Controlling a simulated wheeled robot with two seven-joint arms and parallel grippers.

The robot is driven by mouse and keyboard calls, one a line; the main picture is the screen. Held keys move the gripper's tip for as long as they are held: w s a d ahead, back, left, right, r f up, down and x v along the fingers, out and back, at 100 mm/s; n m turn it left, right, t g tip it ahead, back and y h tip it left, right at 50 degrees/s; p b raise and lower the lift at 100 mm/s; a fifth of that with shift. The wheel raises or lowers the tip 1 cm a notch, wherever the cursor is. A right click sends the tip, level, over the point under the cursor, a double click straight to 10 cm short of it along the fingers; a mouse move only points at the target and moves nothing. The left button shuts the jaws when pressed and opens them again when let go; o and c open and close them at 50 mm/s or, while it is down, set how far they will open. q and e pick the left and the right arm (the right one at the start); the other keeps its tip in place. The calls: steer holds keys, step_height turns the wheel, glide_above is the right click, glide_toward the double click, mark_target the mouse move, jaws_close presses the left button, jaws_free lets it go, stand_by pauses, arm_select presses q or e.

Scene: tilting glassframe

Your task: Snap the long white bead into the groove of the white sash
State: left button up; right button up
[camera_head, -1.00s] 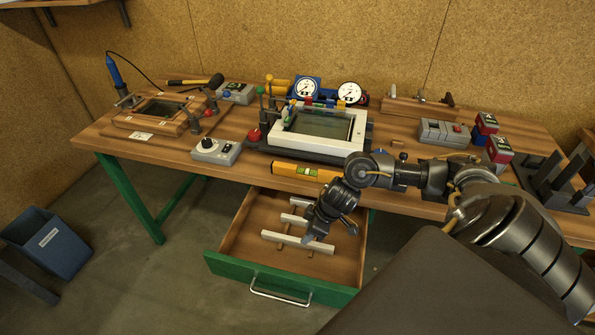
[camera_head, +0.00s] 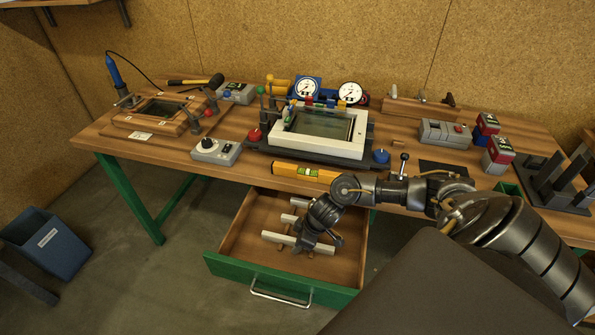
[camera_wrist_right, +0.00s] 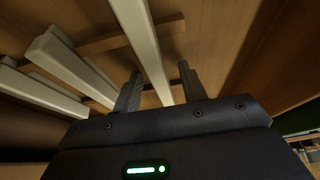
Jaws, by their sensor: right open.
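The white sash (camera_head: 345,150) lies flat in a dark fixture on the bench, with a glass pane inside its frame. Several white beads lie in the open drawer on small wooden strips; one is the front bead (camera_head: 278,238). In the right wrist view a white bead (camera_wrist_right: 143,42) passes between the spread fingers of my right gripper (camera_wrist_right: 160,88), with gaps beside it. Other white beads (camera_wrist_right: 72,68) lie to the left. In the head view my right gripper (camera_head: 303,246) points down into the drawer, over the front bead. I cannot tell which bead is the long one. My left gripper is out of view.
The green-fronted drawer (camera_head: 280,283) stands open below the bench edge. A yellow level (camera_head: 305,171) lies at the front edge. A grey control box (camera_head: 216,150), a wooden frame (camera_head: 155,120) and gauges (camera_head: 349,92) occupy the bench. A blue bin (camera_head: 48,245) stands on the floor.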

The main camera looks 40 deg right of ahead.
jaws_close()
steer(key=shift+w+r, duration=0.1)
steer(key=shift+r, duration=0.55)
steer(key=s+d+r, duration=0.1)
steer(key=s+r, duration=1)
steer(key=s, duration=0.3)
steer(key=shift+d+r, duration=0.4)
steer(key=shift+r, duration=0.1)
step_height(320, 180, up, 9)
steer(key=p, duration=1)
